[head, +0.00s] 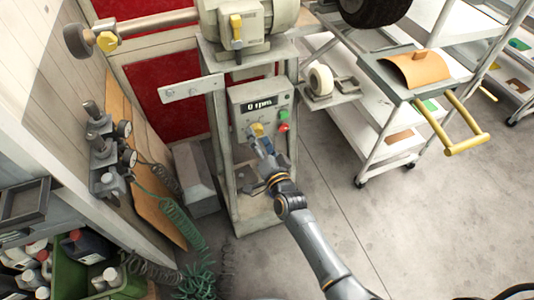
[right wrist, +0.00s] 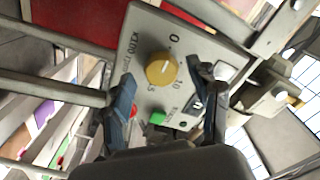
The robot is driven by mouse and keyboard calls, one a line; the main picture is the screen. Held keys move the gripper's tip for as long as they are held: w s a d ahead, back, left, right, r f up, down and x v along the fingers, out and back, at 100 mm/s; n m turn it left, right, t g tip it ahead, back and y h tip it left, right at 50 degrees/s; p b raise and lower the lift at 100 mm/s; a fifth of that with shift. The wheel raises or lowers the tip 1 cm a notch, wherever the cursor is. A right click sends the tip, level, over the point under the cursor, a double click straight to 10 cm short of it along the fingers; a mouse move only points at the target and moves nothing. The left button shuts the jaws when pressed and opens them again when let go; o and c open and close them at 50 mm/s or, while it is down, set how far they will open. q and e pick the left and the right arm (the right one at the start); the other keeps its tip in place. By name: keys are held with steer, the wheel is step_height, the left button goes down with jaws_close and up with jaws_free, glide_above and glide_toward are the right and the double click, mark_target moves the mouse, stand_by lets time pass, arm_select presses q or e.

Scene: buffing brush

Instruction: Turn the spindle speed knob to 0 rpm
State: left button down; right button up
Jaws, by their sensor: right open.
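The yellow spindle speed knob (head: 257,130) is on the grey control box (head: 247,95) of the machine. The display (head: 262,104) above it reads 0 rpm. In the right wrist view the round knob (right wrist: 161,69) sits on the panel with a printed dial, its 0 mark above it. I cannot clearly make out where its pointer is set. My right gripper (head: 262,146) is just in front of the knob. In the right wrist view its fingers (right wrist: 165,88) are spread, with the knob framed between and beyond them, apart from both. My left gripper is not in view.
Green (head: 283,115) and red (head: 283,127) buttons sit right beside the knob. A grey motor housing (head: 250,20) is above the box. A white cart (head: 385,125) stands to the right, and a wall panel with hoses (head: 180,215) to the left. Floor is clear at lower right.

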steer(key=v, duration=1)
steer(key=shift+s, duration=0.2)
steer(key=s+d+f+n+g+h, duration=0.1)
steer(key=s+d+f+n+g, duration=0.3)
steer(key=f, duration=0.6)
steer(key=s+d+f+m+g+h, duration=0.1)
steer(key=s+f+g, duration=0.1)
steer(key=s+f, duration=0.6)
steer(key=s+d+f+n+g+h, duration=0.1)
steer(key=s+d+f+n+g, duration=0.15)
steer(key=f, duration=0.95)
steer(key=s+d+f+n+g+h, duration=0.1)
steer(key=s+d+f, duration=0.3)
steer(key=s, duration=0.5)
steer(key=s+d+f+n+g, duration=0.1)
steer(key=s+d+f+g, duration=0.3)
steer(key=s, duration=0.5)
steer(key=s+d+f+n+g+h, duration=0.1)
steer(key=s+d+f, duration=0.3)
steer(key=s, duration=0.5)
step_height(320, 180, down, 3)
steer(key=shift+d+r+g+h, duration=0.15)
steer(key=shift+d+g+h, duration=0.15)
steer(key=shift+g, duration=0.55)
steer(key=shift+s+a, duration=0.1)
